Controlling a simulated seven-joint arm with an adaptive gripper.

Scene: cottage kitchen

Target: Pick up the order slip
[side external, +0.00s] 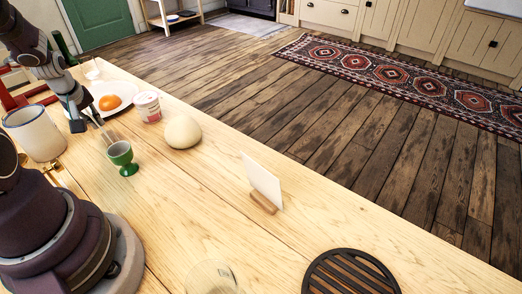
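The order slip appears to be the white card (263,180) standing upright, leaning slightly, in a small wooden holder (263,203) near the table's far edge, right of centre. Its face shows no readable writing. My gripper (87,121) is at the left of the table, beside the plate and well apart from the card. Its two fingertips appear spread, with nothing visible between them.
Between my gripper and the card are a green egg cup (121,158), a white-and-red tin (147,106) and a pale rounded lump (183,132). A white mug (35,133) and a plate (126,90) stand left. A dark slatted trivet (350,275) lies front right.

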